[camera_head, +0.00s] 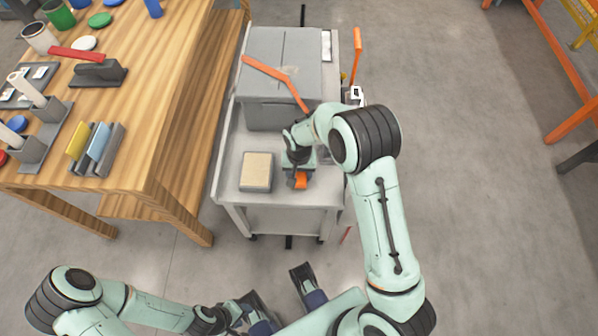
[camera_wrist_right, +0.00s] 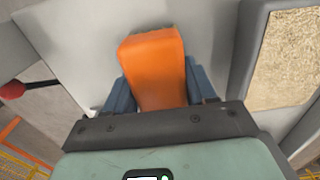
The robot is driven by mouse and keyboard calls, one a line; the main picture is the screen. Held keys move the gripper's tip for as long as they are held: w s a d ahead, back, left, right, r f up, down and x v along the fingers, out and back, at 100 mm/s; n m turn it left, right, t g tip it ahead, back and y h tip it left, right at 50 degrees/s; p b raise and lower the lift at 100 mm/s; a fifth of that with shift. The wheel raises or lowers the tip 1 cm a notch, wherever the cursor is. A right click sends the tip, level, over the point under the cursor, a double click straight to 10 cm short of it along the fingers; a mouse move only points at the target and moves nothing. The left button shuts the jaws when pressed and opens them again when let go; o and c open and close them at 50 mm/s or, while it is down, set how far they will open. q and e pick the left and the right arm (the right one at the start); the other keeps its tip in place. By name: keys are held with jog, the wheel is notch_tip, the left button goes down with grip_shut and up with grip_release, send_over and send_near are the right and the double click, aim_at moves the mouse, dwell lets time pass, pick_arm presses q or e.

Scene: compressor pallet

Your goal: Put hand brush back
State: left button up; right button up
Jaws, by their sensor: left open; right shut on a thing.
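My right gripper (camera_head: 299,172) is over the front right part of the grey cart (camera_head: 226,172). It is shut on an orange piece (camera_head: 301,181), which seems to be the hand brush. In the right wrist view, the orange piece (camera_wrist_right: 154,68) sits between the blue fingers of the gripper (camera_wrist_right: 160,88). My left gripper (camera_head: 286,306) is open and empty, low in front of the cart.
A grey box (camera_head: 278,118) stands on the cart's rear, with a bent orange bar (camera_head: 265,70) across it. A tan-topped block (camera_head: 256,171) lies left of my right gripper. An orange handle (camera_head: 356,55) stands at the cart's right edge. A wooden workbench (camera_head: 150,120) is at left.

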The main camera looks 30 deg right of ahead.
jog(key=shift+f, duration=0.2)
jog(key=o, duration=1.1)
jog(key=shift+r, duration=0.55)
notch_tip(320, 180, up, 11)
jog(key=shift+r+p, duration=0.2)
jog(key=shift+p, duration=0.7)
